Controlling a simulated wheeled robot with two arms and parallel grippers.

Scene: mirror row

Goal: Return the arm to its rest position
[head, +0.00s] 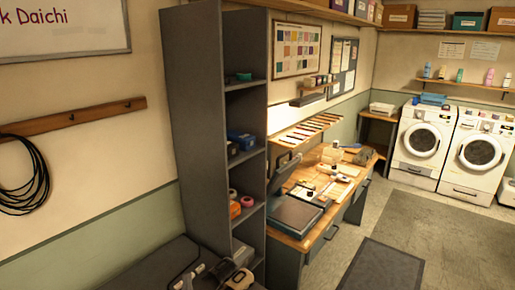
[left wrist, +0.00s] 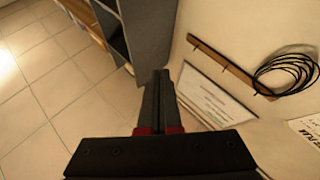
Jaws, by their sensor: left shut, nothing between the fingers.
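My left gripper (left wrist: 160,76) shows in the left wrist view, its two dark fingers close together, shut and empty. Red parts show at the base of the fingers. It touches nothing that I can see. Beyond the fingertips are a tall grey shelf unit (left wrist: 150,30) and the pale wall. In the head view I cannot make out the left gripper clearly. My right gripper is in neither view.
The grey shelf unit (head: 198,130) stands against the wall. A coiled black cable (head: 22,175) hangs from a wooden rail (head: 75,117). A workbench (head: 291,238) with tools stands beyond the shelf. Washing machines (head: 423,140) stand at the far right. Grey mats (head: 385,268) lie on open floor.

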